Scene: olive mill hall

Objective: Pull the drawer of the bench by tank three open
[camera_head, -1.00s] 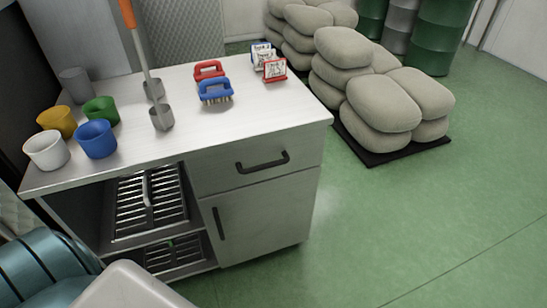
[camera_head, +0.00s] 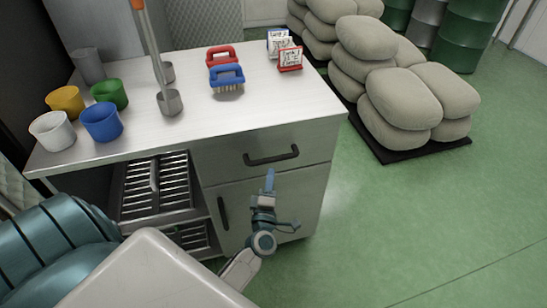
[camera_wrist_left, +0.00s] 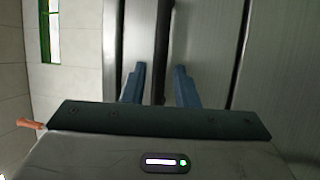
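The bench (camera_head: 300,100) has a grey drawer (camera_head: 222,158) under its top, and the drawer looks shut. Its dark bar handle (camera_head: 271,157) runs across the drawer front. My left gripper (camera_head: 269,180) is in front of the drawer, its fingertips just below the handle in the head view. In the left wrist view the two blue fingers (camera_wrist_left: 160,85) are apart, and the dark handle (camera_wrist_left: 162,40) runs between them with gaps on both sides. The fingers do not appear to grip it. My right gripper is out of view.
On the bench top stand several cups (camera_head: 101,122), scoops (camera_head: 169,102), a blue brush (camera_head: 226,79), a red brush (camera_head: 221,56) and small signs (camera_head: 290,59). A cabinet door (camera_head: 270,210) is below the drawer. Sacks (camera_head: 405,97) lie on the right; green floor (camera_head: 400,220) is clear.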

